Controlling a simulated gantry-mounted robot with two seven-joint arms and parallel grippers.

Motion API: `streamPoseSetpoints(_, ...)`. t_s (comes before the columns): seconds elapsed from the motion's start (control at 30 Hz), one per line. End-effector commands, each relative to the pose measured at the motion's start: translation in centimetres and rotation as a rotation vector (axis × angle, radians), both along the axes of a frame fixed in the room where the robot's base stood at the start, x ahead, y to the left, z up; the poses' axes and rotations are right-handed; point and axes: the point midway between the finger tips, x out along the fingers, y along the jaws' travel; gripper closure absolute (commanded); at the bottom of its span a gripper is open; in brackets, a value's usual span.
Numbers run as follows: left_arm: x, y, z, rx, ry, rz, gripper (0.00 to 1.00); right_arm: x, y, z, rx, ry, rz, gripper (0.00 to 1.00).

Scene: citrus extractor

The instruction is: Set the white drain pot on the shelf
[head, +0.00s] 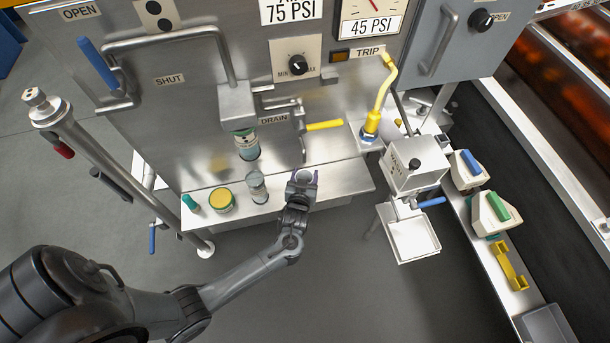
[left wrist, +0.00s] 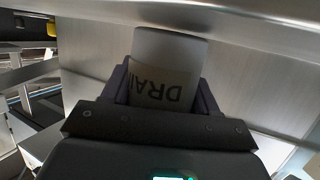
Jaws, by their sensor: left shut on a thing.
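The white drain pot (left wrist: 168,72), with a tan label reading "DRAI...", sits between the fingers of my left gripper (left wrist: 165,90) in the left wrist view. In the head view my left gripper (head: 303,178) is shut on the pot, whose pale rim (head: 304,175) shows between the fingers. The gripper is over the front edge of the steel shelf (head: 340,180), right of the jars. I cannot tell whether the pot touches the shelf. My right gripper is not in view.
On the shelf stand a glass jar (head: 257,187), a yellow-lidded jar (head: 221,200) and a small green-capped bottle (head: 190,202). Another jar (head: 247,145) is under the spout. A yellow-handled drain valve (head: 324,125) sticks out above the shelf. The shelf's right end looks clear.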

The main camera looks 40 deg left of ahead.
Motion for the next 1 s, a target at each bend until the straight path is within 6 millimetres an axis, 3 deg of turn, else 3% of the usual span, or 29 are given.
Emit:
streamPoseSetpoints(0.2, 0.0, 0.0, -0.5, -0.001, 0.0, 0.0, 0.71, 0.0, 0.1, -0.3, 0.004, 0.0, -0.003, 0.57)
streamPoseSetpoints(0.23, 0.0, 0.0, -0.5, 0.0, -0.001, 0.0, 0.4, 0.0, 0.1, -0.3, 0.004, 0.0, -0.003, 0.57)
streamPoseSetpoints(0.43, 0.0, 0.0, -0.4, 0.001, -0.001, 0.0, 0.11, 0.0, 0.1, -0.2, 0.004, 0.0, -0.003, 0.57)
streamPoseSetpoints(0.77, -0.2, -0.1, -0.3, 0.0, 0.0, 0.0, 0.11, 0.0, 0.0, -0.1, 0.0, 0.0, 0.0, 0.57)
streamPoseSetpoints(1.0, -2.3, -1.4, 0.7, -0.001, 0.002, -0.001, 0.11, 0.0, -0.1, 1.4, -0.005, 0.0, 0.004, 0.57)
